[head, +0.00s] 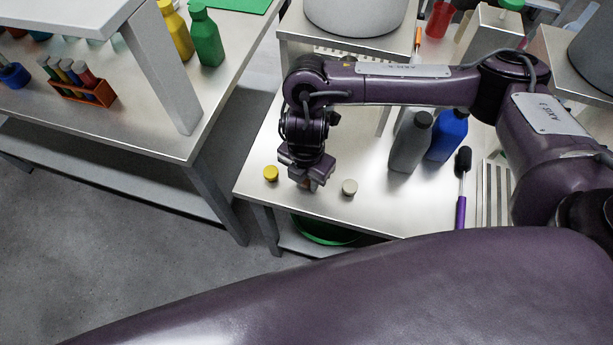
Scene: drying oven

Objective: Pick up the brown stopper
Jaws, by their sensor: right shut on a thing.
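My right gripper (308,184) points down at the near left part of the steel table, between two small stoppers. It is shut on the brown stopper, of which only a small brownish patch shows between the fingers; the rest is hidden. Whether the stopper touches the table I cannot tell. My left gripper is not in view.
A yellow stopper (271,173) lies just left of the gripper and a pale grey stopper (350,187) just right. A grey bottle (408,145), a blue bottle (447,135) and a purple-handled brush (461,210) are to the right. The table's front edge is close.

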